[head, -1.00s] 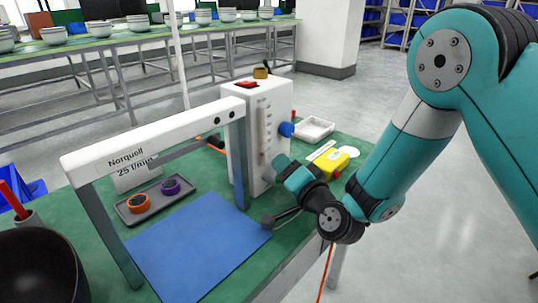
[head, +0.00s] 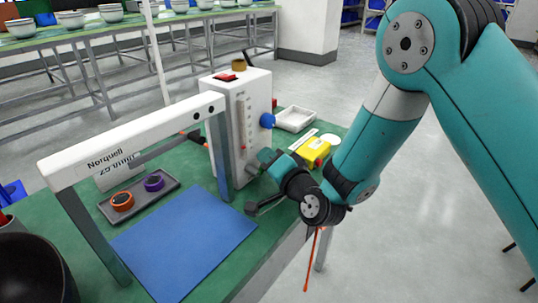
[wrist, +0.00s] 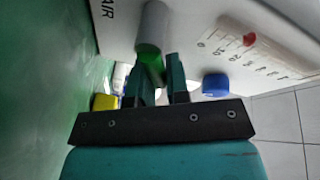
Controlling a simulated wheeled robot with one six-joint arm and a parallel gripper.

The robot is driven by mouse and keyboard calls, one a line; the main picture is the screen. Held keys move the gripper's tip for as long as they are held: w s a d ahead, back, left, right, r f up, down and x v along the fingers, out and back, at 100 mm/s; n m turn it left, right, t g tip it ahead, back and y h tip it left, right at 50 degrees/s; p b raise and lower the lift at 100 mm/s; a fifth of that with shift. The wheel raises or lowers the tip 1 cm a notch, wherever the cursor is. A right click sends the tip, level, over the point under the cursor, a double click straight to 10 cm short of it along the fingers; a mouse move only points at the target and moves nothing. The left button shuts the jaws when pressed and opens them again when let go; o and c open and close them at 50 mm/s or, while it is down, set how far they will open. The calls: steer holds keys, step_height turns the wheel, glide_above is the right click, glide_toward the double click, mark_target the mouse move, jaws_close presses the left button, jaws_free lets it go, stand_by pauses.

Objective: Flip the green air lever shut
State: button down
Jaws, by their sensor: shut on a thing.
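The green air lever (wrist: 152,62) shows in the wrist view as a rounded cylinder, grey-green at its far end and bright green near my fingers. It stands beside the printed word AIR on the white flow unit (wrist: 195,22). My gripper (wrist: 160,82) is shut on the lever, one dark finger on each side. In the head view the white unit (head: 240,125) stands on the green bench, and my gripper (head: 258,165) is at the lower part of its right side. The lever is mostly hidden there by my gripper.
A blue knob (head: 267,120) sticks out above my gripper. A yellow box (head: 314,152) and a pale tray (head: 296,118) are close behind. A white-topped frame (head: 130,138) spans a blue mat (head: 185,242) at left.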

steer(key=m+p, duration=0.1)
steer(key=m+g+p, duration=0.1)
steer(key=shift+w+d+f+p, duration=0.1)
steer(key=shift+f+p, duration=0.2)
steer(key=shift+p, duration=0.1)
steer(key=shift+f+m+g+p, duration=0.5)
steer(key=shift+f+m+p, duration=0.2)
steer(key=shift+m+p, duration=0.55)
steer(key=shift+m, duration=0.25)
steer(key=c, duration=1.1)
jaws_free()
steer(key=shift+d+f+b, duration=0.15)
steer(key=shift+b, duration=0.4)
